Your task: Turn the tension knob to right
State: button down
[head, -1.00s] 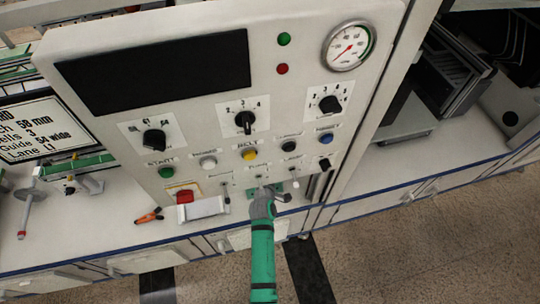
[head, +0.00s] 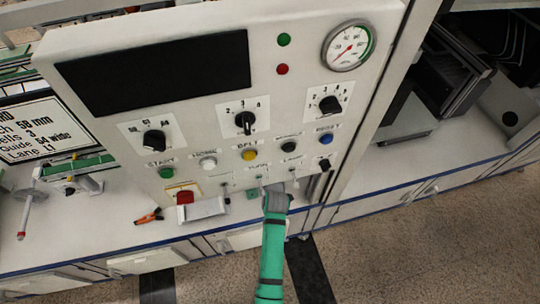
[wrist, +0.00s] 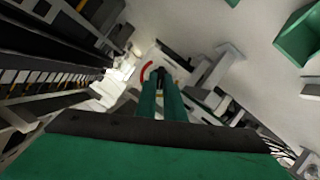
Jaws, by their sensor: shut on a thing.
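The white control panel (head: 200,120) fills the middle of the head view. My gripper (head: 276,187) is at the panel's lower edge, and my wrist hides what it holds there. In the wrist view the two green fingers of my gripper (wrist: 160,84) are closed on a small dark knob (wrist: 160,71). A red arc on a pale dial shows just left of it. This appears to be the tension knob; I cannot read its label or exact angle.
Three larger black selector knobs sit higher up: left (head: 154,141), middle (head: 245,122) and right (head: 330,104). A row of coloured buttons, including a yellow button (head: 249,154), lies above my gripper. A red button (head: 185,197) and orange-handled pliers (head: 148,216) are to the left.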

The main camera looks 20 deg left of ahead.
jog(key=shift+w+d+m+g+y, duration=0.15)
jog(key=shift+m+g+y, duration=0.5)
jog(key=shift+m, duration=0.6)
jog(key=shift+d+m+g+y, duration=0.15)
jog(key=shift+m+g+y, duration=0.2)
jog(key=shift+m+y, duration=0.7)
jog(key=shift+m, duration=0.3)
jog(key=shift+f, duration=0.1)
jog(key=c, duration=1.9)
grip_release()
jog(key=shift+o, duration=0.2)
jog(key=shift+d, duration=0.1)
jog(key=v, duration=1.1)
jog(key=shift+a+r, duration=0.2)
jog(key=shift+r, duration=0.05)
